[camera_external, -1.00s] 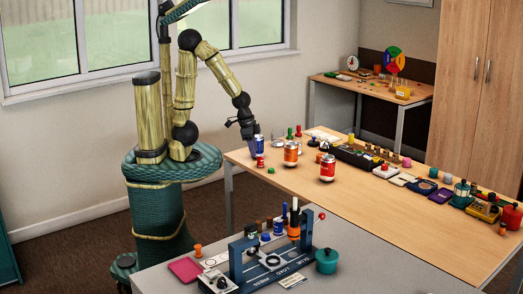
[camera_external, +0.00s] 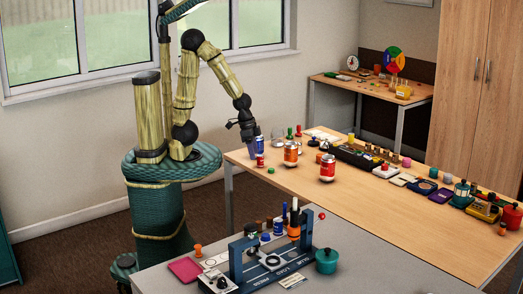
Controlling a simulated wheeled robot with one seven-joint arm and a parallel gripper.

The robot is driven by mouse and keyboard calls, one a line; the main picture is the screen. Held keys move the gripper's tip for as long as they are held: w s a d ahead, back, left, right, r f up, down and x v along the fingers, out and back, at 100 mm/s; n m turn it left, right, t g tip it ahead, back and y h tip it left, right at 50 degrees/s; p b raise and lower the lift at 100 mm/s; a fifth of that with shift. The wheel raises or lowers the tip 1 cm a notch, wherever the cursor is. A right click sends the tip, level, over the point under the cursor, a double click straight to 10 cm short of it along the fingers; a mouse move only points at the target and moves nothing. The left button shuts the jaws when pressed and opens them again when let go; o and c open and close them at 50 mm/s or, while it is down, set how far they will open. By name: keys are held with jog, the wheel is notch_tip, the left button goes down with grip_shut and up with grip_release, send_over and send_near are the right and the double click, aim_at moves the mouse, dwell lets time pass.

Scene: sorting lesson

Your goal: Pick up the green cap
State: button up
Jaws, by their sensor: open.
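A small green cap (camera_external: 271,170) lies near the front left edge of the wooden table, in front of the cans. My gripper (camera_external: 248,138) points down over the table's left corner, to the left of and farther back than the green cap. It is open, and the cap is outside its jaws. A blue cylinder-like object (camera_external: 258,145) stands right by the gripper; I cannot tell whether they touch.
A small red-and-blue can (camera_external: 260,161), an orange can (camera_external: 291,154) and a red can (camera_external: 327,168) stand near the cap. A green peg-like piece (camera_external: 290,133) stands farther back. The wooden table (camera_external: 400,225) is clear toward the front right. A grey table (camera_external: 370,262) holds a blue press.

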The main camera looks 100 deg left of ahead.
jog(key=s+d+f+m+g+y+p, duration=0.25)
jog(key=d+f+m+p, duration=0.35)
jog(key=f+m, duration=0.6)
jog(key=a+r+m+t+y+p, duration=0.2)
jog(key=a+m+t+y, duration=0.4)
jog(key=m+y, duration=0.4)
jog(key=shift+a+r+m, duration=0.4)
jog(key=shift+a+r, duration=0.15)
jog(key=shift+r, duration=0.05)
send_near(271, 171)
jog(key=shift+w+a+f+p, duration=0.1)
jog(key=shift+w+a+f, duration=0.05)
jog(key=shift+a, duration=0.45)
jog(key=shift+w+a+f+p, duration=0.1)
jog(key=shift+a, duration=0.5)
jog(key=shift+w+a+f+p, duration=0.1)
jog(key=shift+w+a+f, duration=0.05)
jog(key=shift+a, duration=0.45)
jog(key=shift+a, duration=0.1)
